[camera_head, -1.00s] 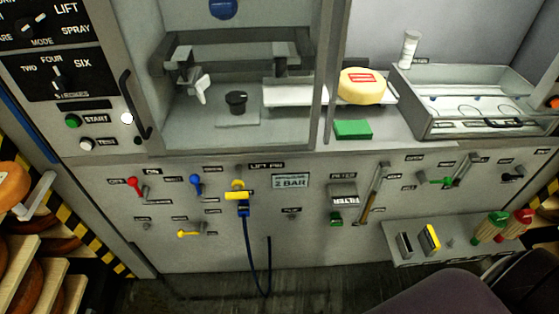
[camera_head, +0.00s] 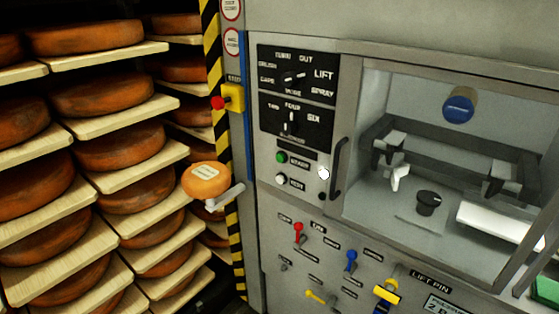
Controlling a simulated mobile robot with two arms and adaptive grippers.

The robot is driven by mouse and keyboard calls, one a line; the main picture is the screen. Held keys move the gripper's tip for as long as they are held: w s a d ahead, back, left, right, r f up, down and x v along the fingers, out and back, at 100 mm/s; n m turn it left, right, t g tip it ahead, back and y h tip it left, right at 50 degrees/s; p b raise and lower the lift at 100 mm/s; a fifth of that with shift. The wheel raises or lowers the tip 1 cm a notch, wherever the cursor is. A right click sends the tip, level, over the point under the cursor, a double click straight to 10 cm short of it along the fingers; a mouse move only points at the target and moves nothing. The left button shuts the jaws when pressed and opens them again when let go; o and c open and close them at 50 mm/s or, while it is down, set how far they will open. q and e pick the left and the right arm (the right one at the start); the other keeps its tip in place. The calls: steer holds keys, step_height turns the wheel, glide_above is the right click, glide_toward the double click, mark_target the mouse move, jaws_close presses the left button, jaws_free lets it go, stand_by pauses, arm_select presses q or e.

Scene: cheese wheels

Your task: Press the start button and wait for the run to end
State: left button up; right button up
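The green start button (camera_head: 282,157) is on the machine's front panel, beside its START label and above a white button (camera_head: 281,180). Above it is a black panel (camera_head: 296,90) with a mode knob (camera_head: 293,77) and a second knob (camera_head: 291,121). Right of the buttons is a window chamber with a dark handle (camera_head: 339,168) at its left edge; a black knob (camera_head: 428,203) and clamp arms show inside. A small white round thing (camera_head: 323,173) is next to the handle. Neither of my grippers is in view.
Shelves with several orange-brown cheese wheels (camera_head: 100,100) fill the left. A cheese wheel (camera_head: 205,180) on a grey bracket juts out beside the striped post (camera_head: 236,255). A red stop button (camera_head: 218,103) is on a yellow box. Red, blue and yellow levers (camera_head: 298,232) sit below.

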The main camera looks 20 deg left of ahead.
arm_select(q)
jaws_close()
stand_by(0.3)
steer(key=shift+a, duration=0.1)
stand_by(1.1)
